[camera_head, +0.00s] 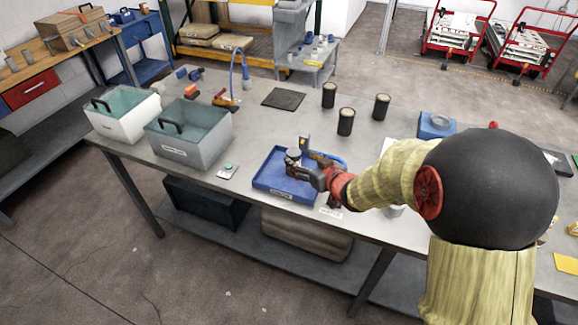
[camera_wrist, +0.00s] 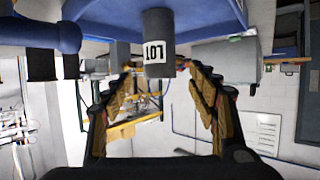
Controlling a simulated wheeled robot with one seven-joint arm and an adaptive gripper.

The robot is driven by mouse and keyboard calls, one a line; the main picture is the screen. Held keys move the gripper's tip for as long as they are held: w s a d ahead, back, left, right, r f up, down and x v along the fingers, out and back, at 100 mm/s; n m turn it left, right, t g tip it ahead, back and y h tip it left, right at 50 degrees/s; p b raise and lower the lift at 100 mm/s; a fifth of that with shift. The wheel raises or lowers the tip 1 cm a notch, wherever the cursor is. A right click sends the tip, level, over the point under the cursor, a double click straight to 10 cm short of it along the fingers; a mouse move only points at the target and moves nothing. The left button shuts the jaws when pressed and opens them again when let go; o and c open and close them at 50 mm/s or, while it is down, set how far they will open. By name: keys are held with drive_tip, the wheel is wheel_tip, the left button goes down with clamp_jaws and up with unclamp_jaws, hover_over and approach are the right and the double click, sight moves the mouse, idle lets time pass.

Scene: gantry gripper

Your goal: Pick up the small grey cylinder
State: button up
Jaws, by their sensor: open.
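A small grey cylinder (camera_wrist: 159,27) with a white "LOT" label shows in the wrist view, against the blue tray (camera_wrist: 215,14). In the head view the blue tray (camera_head: 268,184) lies near the front edge of the table, and my gripper (camera_head: 301,160) is low over it, hiding part of what is inside. In the wrist view my gripper (camera_wrist: 160,74) is open, with one finger on each side. The cylinder is centred between the fingers, around or just beyond their tips. I cannot tell whether either finger touches it.
A grey bin (camera_head: 215,143) and a white bin (camera_head: 118,125) stand on the table at left. Several black cups, one here (camera_head: 346,121), stand behind the tray. A dark mat (camera_head: 283,98) lies farther back. A small device (camera_head: 228,172) lies left of the tray.

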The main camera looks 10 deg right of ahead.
sight(298, 157)
drive_tip(key=b+x, duration=0.2)
drive_tip(key=x, duration=0.4)
drive_tip(key=shift+c, duration=1.2)
drive_tip(key=shift+w+r, duration=0.1)
clamp_jaws()
